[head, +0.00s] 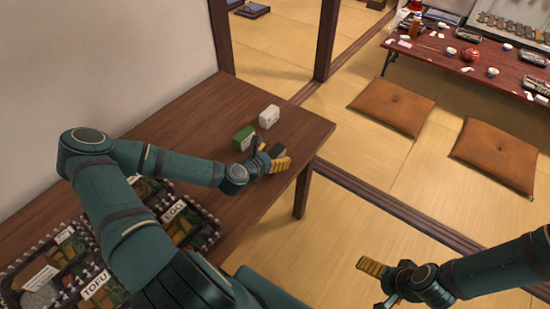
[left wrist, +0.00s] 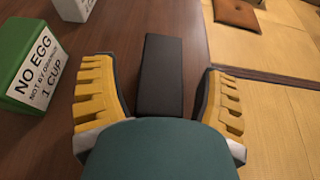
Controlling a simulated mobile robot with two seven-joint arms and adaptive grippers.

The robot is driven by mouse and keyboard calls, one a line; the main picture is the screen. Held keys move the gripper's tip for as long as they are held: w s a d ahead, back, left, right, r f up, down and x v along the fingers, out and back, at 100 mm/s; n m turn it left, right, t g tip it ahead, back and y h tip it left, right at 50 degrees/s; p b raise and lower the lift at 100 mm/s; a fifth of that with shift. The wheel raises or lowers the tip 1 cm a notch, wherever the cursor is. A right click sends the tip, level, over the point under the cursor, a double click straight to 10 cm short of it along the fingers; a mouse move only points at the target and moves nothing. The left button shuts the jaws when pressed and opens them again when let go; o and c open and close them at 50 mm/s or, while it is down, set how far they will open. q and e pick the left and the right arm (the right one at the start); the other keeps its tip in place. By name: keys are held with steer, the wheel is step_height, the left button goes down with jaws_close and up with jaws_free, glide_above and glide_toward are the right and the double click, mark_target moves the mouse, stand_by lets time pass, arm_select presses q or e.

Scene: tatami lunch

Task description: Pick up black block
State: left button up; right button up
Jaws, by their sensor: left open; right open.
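The black block (left wrist: 160,75) lies flat on the brown wooden table between the two yellow-padded fingers of my left gripper (left wrist: 160,100) in the left wrist view. The gripper is open, with gaps on both sides of the block, and its near end is hidden behind my gripper's body. In the head view my left gripper (head: 270,160) is low over the table's right part, and a dark bit of the block (head: 278,150) shows by the fingers. My right gripper (head: 385,282) is open and empty, at the lower right over the tatami floor.
A green box (head: 243,138) reading "NO EGG" stands just left of my left gripper; a white box (head: 269,116) stands behind it. Trays of food (head: 208,232) sit at the table's near left. Orange cushions (head: 393,105) lie on the tatami before a low set table (head: 430,45).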

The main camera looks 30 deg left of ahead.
arm_select(q)
steer(key=shift+w+f, duration=0.25)
steer(key=shift+w, duration=0.25)
steer(key=c, duration=1.3)
steer(key=shift+o, duration=0.2)
